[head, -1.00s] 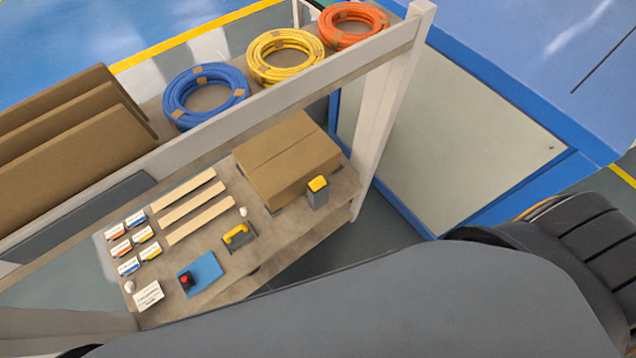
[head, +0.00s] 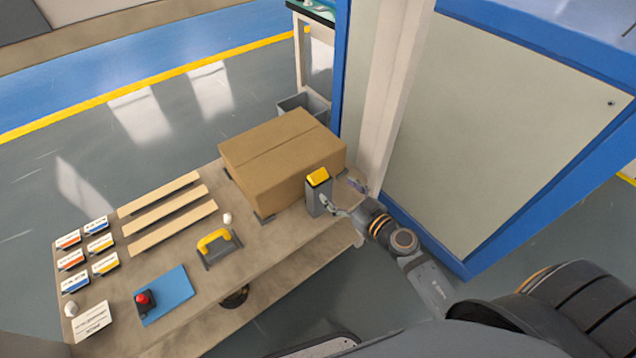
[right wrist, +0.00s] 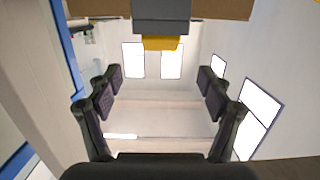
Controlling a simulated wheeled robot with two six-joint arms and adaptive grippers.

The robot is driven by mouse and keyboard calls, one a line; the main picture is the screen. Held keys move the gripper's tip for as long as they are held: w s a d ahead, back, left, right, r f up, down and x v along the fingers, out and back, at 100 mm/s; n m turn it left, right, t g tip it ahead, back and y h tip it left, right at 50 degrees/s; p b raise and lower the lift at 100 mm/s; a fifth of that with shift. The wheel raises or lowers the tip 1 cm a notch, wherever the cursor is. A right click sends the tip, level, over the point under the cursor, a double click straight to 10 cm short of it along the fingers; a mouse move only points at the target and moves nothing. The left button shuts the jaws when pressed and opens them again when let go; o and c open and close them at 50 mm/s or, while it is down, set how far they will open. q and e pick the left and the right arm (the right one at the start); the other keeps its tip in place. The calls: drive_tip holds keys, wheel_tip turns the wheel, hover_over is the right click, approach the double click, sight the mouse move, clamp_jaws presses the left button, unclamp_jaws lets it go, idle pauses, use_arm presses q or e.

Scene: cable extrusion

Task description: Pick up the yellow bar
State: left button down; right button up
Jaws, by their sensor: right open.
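The yellow bar (head: 319,177) shows as a short yellow block on top of an upright grey holder (head: 317,198) near the right end of the table. In the right wrist view the yellow bar (right wrist: 160,43) shows at the upper middle, at the end of the grey holder (right wrist: 161,15), and the picture looks upside down. My right gripper (head: 338,206) is open beside the holder, on its right in the head view. Its spread fingers (right wrist: 160,92) have nothing between them, and the bar appears beyond them. My left gripper is not in view.
A large cardboard box (head: 283,160) stands right behind the holder. A pale post (head: 385,110) rises close to the right arm. A yellow-handled tool (head: 214,240), wooden strips (head: 166,218), a blue mat (head: 172,297) and small labelled cards (head: 100,243) lie to the left.

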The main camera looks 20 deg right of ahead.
sight(318, 173)
drive_tip(key=x, duration=0.4)
drive_tip(key=shift+w+a, duration=0.1)
drive_tip(key=shift+w, duration=0.2)
drive_tip(key=b+x, duration=0.2)
drive_tip(key=x, duration=0.3)
drive_tip(key=shift+w, duration=0.1)
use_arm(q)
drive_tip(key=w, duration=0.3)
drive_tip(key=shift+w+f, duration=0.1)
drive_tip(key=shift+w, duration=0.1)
use_arm(e)
drive_tip(key=shift+r, duration=0.1)
